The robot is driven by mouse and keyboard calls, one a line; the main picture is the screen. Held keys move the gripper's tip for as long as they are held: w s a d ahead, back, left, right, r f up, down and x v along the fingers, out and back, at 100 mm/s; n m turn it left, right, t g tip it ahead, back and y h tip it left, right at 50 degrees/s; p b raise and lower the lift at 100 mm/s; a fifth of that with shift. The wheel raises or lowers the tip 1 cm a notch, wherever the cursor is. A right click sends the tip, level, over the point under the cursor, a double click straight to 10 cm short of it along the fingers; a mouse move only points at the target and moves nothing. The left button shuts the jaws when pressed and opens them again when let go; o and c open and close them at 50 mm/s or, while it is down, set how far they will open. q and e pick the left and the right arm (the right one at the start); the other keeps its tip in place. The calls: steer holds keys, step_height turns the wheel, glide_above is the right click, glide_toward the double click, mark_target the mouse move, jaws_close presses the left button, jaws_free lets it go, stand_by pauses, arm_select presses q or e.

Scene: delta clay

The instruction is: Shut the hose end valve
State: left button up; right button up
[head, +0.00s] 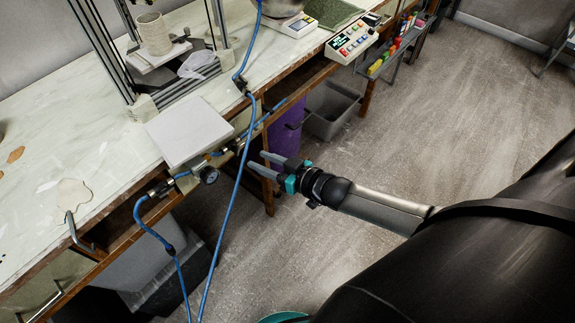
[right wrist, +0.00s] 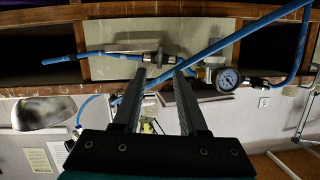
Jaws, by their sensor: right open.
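The hose end valve appears to be the small metal fitting on the blue line along the bench front, in the head view (head: 235,146) and the right wrist view (right wrist: 160,57). In the right wrist view a thin bar lies along the line there and a short upright piece stands across it; I cannot tell which is the handle. My right gripper (head: 258,162) is open and empty, its fingers pointing at the bench front. In the right wrist view the fingertips (right wrist: 160,74) lie either side of the fitting, seemingly short of it. My left gripper is not in view.
A round pressure gauge (head: 209,175) sits on the line beside the valve. A loose blue hose (head: 232,200) hangs across the bench front near my gripper. A pale square slab (head: 188,131) overhangs the bench edge. A purple bin (head: 283,138) stands below.

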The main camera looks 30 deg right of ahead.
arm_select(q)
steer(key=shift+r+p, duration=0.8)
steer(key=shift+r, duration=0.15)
arm_select(e)
steer(key=v, duration=0.8)
steer(key=shift+r, duration=0.15)
steer(key=s+d+f+g+h+b, duration=0.1)
steer(key=s+f+g+h, duration=0.15)
steer(key=f, duration=0.45)
steer(key=s+d+f+m+g+h, duration=0.1)
steer(key=s+d+f, duration=0.1)
steer(key=s+f, duration=0.35)
steer(key=s+d+f+g+h+b, duration=0.1)
steer(key=s+f+g+h, duration=0.1)
steer(key=f, duration=0.7)
arm_select(q)
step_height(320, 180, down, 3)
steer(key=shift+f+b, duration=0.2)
steer(key=shift+b, duration=0.5)
arm_select(e)
steer(key=s+a+f+g, duration=0.3)
steer(key=s+f, duration=0.3)
steer(key=s, duration=0.5)
steer(key=s+a+f+g, duration=0.3)
steer(key=s+f, duration=0.4)
steer(key=s, duration=0.5)
steer(key=shift+g+h, duration=0.35)
steer(key=shift+g, duration=0.3)
